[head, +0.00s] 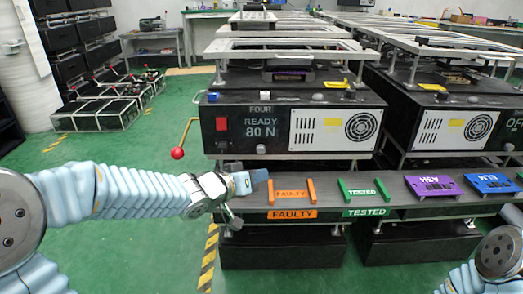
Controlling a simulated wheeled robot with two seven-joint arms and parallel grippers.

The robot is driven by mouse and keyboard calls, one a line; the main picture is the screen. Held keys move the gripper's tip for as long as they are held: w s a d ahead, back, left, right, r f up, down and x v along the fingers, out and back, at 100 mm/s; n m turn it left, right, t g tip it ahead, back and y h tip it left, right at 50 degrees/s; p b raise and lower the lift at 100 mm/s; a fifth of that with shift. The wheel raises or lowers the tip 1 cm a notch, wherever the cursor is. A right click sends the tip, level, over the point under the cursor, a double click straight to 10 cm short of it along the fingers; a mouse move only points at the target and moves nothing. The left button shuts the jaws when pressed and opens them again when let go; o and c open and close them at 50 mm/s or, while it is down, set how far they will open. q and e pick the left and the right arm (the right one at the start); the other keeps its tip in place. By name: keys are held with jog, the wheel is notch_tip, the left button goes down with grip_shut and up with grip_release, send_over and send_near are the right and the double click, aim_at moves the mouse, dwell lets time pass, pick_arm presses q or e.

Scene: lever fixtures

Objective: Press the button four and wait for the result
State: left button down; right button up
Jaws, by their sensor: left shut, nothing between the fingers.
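The black machine marked FOUR (305,109) stands at centre, its front reading "READY 80 N". A small red square (221,124), which looks like the button, is at the left of its front panel. A lever with a red ball knob (177,153) sticks out on the machine's left side. My left gripper (260,177) is shut and empty, low in front of the machine and over the left end of the shelf, below and right of the red square and apart from it. My right arm shows at the lower right; its gripper is out of view.
The dark shelf (340,205) in front holds an orange FAULTY slot (291,194), a green TESTED slot (364,191), a purple plate (433,185) and a blue plate (488,183). A second machine (450,130) stands at right. Green floor (130,148) is open at left.

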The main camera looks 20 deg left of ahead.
aim_at(261, 150)
pick_arm(q)
jog(key=w+p, duration=0.1)
jog(key=w+a, duration=0.1)
jog(key=w, duration=0.1)
jog(key=w+p, duration=0.1)
jog(key=w, duration=0.1)
jog(key=shift+w+a+r+p, duration=0.15)
jog(key=shift+w+a+p, duration=0.1)
jog(key=shift+a+p, duration=0.1)
jog(key=shift+w+a+f+p, duration=0.1)
jog(key=shift+w+p, duration=0.1)
jog(key=shift+w, duration=0.2)
jog(key=shift+w+a+f+p, duration=0.1)
jog(key=shift+w+p, duration=0.05)
jog(key=shift+w, duration=0.25)
dwell(1.0)
jog(key=shift+w+a+r+p, duration=0.1)
jog(key=shift+w+p, duration=0.25)
jog(key=shift+p, duration=0.1)
jog(key=shift+w+a+p, duration=0.15)
jog(key=shift+w+p, duration=0.25)
jog(key=shift+w, duration=0.1)
dwell(0.6)
jog(key=shift+s+d+b, duration=0.3)
jog(key=shift+s+b, duration=0.1)
jog(key=shift+s, duration=0.5)
